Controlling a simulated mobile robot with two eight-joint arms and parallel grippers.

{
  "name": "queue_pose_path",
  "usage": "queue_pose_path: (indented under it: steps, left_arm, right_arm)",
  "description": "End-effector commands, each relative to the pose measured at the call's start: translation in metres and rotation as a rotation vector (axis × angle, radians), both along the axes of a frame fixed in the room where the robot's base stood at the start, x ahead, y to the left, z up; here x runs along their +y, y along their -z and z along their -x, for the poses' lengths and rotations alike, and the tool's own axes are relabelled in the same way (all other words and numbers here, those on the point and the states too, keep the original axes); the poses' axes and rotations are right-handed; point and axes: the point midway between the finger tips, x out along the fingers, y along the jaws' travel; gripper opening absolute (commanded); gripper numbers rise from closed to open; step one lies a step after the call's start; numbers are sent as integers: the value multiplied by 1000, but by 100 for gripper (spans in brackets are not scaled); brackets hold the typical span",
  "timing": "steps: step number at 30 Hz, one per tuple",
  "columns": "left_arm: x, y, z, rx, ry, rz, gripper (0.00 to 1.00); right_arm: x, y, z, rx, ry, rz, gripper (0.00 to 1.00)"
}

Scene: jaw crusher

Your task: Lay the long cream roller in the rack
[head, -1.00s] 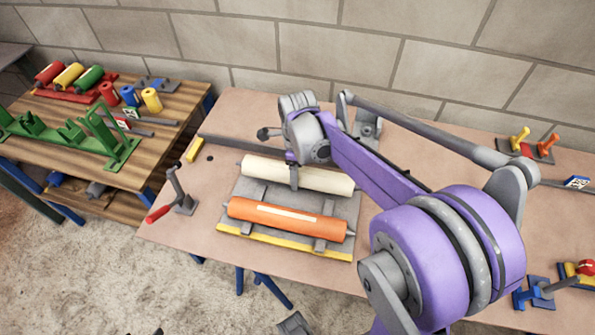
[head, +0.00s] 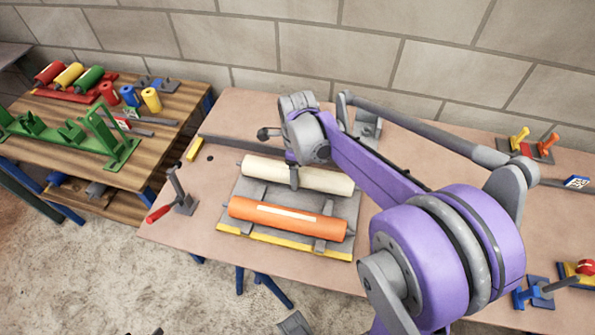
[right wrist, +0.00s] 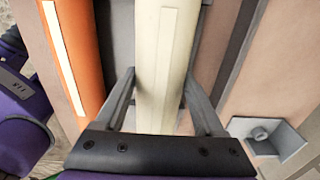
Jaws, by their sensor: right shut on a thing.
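The long cream roller (head: 325,181) lies along the back of a grey pallet (head: 256,191) with a yellow front edge. My right gripper (head: 294,178) reaches down from above and is shut on the cream roller, left of its middle. The right wrist view shows the roller (right wrist: 163,70) between the two fingers (right wrist: 160,103). A green rack (head: 75,138) with notched uprights stands on the wooden table at left. I cannot tell whether the roller touches the pallet under it. My left gripper is not in view.
An orange roller (head: 287,219) lies in front of the cream one on the same pallet. A red-handled lever (head: 178,195) stands to its left. Red, yellow and green rollers (head: 70,76) sit on the wooden table. A grey bracket (head: 367,129) stands behind my right arm.

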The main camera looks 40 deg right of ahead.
Motion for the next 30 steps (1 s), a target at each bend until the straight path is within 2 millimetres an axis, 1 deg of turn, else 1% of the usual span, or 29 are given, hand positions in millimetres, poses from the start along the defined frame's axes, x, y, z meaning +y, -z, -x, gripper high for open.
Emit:
queue_pose_path:
  steps: [11, 30]
  left_arm:
    - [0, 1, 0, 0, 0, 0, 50]
    - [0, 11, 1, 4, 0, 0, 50]
  right_arm:
    - [0, 1, 0, 0, 0, 0, 0]
    - [0, 16, 0, 0, 0, 0, 0]
